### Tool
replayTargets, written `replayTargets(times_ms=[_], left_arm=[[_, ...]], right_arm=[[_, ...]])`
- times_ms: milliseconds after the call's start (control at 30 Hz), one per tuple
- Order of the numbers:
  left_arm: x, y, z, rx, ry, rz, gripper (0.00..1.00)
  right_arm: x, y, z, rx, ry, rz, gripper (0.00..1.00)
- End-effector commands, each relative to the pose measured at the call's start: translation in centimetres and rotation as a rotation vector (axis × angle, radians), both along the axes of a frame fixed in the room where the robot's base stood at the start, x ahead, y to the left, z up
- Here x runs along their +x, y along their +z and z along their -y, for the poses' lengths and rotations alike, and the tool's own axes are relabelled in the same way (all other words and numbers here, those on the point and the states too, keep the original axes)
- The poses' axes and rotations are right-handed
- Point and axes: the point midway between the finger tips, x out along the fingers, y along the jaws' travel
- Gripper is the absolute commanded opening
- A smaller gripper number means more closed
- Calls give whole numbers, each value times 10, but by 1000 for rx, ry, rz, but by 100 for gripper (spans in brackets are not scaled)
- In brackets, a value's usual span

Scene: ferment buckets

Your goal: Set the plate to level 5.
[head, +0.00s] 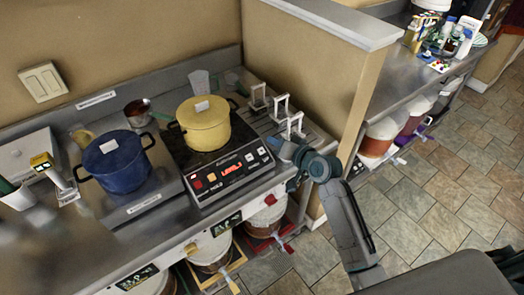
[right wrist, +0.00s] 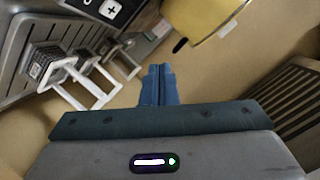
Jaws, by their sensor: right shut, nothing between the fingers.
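The plate (head: 226,173) is a black hot plate set in the counter. A yellow pot (head: 205,127) stands on it. Its front panel has a lit red display, too small to read surely, and several buttons. A plus button (right wrist: 110,9) shows at the top of the right wrist view, apart from the fingertips. My right gripper (head: 276,143) is beside the right end of the panel, close to the buttons; contact cannot be told. Its blue fingers (right wrist: 158,80) are together and empty in the right wrist view. My left gripper is not in view.
A blue pot (head: 117,162) stands left of the plate. White frame-like stands (head: 285,107) are right of it, near my right gripper. A partition wall (head: 308,75) rises behind them. Buckets (head: 210,250) with taps are under the counter.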

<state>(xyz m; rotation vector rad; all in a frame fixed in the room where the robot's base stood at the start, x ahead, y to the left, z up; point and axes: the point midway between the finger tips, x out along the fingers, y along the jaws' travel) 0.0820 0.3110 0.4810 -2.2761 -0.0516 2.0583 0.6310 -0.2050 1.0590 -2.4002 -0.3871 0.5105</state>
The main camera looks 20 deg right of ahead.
Motion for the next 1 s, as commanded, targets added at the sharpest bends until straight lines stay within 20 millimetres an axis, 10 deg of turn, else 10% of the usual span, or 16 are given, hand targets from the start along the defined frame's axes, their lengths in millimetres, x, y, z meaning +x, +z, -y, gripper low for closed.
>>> replayTargets(times_ms=[500, 1000], left_arm=[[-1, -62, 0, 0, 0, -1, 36], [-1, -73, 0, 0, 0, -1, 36]], right_arm=[[30, -62, -11, 2, -1, -1, 0], [39, -75, -14, 0, 0, 0, 0]])
